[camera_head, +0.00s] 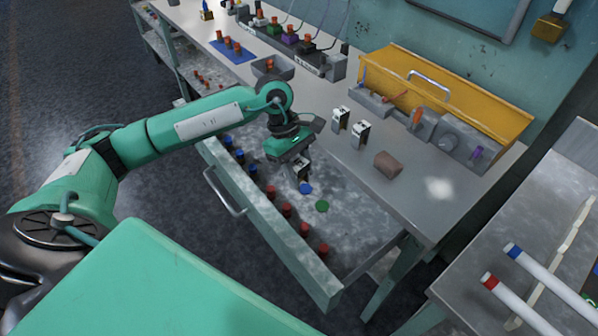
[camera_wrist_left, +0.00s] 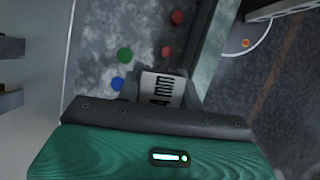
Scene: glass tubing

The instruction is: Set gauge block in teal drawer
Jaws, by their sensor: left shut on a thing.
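The teal drawer (camera_head: 278,238) is pulled open below the workbench, with a handle (camera_head: 224,194) on its front. My left gripper (camera_head: 298,172) is over the inside of the drawer, pointing down. It is shut on the gauge block (camera_wrist_left: 162,88), which shows a pale face with black markings in the left wrist view. In the head view the gauge block (camera_head: 302,170) is a small dark and pale shape, partly hidden by the gripper. I cannot tell whether it touches the drawer floor. My right gripper is not in view.
Red and blue pegs (camera_head: 286,209) line the drawer's front side. A blue disc (camera_head: 306,188) and a green disc (camera_head: 322,206) lie on its floor near the gripper. Two white-and-black blocks (camera_head: 341,119) and a brown block (camera_head: 388,164) stand on the workbench (camera_head: 400,205).

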